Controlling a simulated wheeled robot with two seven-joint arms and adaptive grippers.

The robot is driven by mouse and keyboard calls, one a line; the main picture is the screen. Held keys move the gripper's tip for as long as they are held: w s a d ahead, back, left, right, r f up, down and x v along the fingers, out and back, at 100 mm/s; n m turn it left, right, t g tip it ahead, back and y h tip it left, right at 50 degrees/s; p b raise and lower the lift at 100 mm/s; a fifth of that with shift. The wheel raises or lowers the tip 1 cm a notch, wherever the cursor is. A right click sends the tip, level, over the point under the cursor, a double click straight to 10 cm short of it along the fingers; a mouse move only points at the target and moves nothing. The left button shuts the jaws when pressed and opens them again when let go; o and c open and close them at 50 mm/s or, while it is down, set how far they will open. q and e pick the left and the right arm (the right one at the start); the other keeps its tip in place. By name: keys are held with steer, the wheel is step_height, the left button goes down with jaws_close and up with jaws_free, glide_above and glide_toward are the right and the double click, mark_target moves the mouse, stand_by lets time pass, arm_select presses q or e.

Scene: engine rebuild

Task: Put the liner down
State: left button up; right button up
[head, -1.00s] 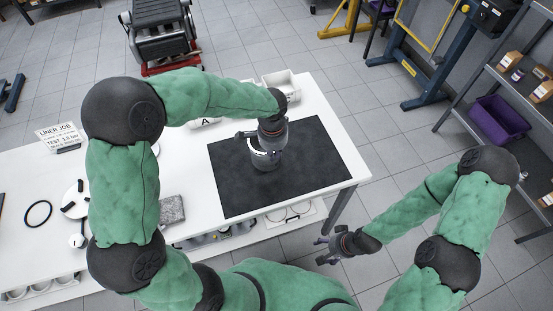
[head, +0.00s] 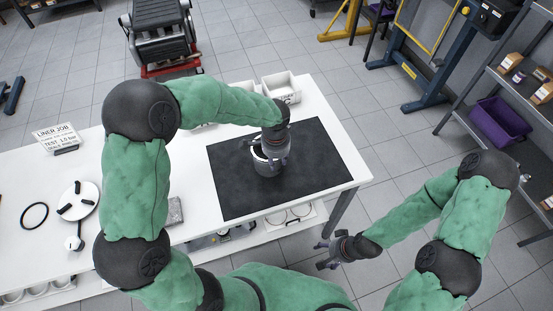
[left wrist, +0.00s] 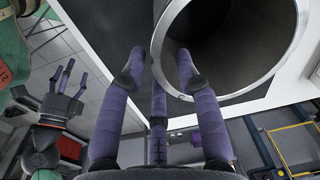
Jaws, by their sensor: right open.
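The liner, a metal cylinder with a dark bore (head: 264,164), stands on the black mat (head: 320,160) on the white table. In the left wrist view the liner (left wrist: 225,92) fills the upper right, its rim towards me. My left gripper (head: 270,155) is at the liner's top and partly hides it. In the left wrist view its fingers (left wrist: 160,75) straddle the near wall, one over the bore and another outside, with gaps beside the wall. The gripper looks open. My right gripper (head: 330,250) is open and empty off the table's front edge.
A white bin (head: 282,90) stands at the table's back edge. A sign (head: 57,139), a black ring (head: 35,215) and a round white plate with black pads (head: 78,201) are on the left. The mat around the liner is clear.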

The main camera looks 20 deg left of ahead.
arm_select(q)
step_height(320, 180, up, 12)
steer(key=p, duration=0.3)
steer(key=shift+s, duration=0.4)
stand_by(0.4)
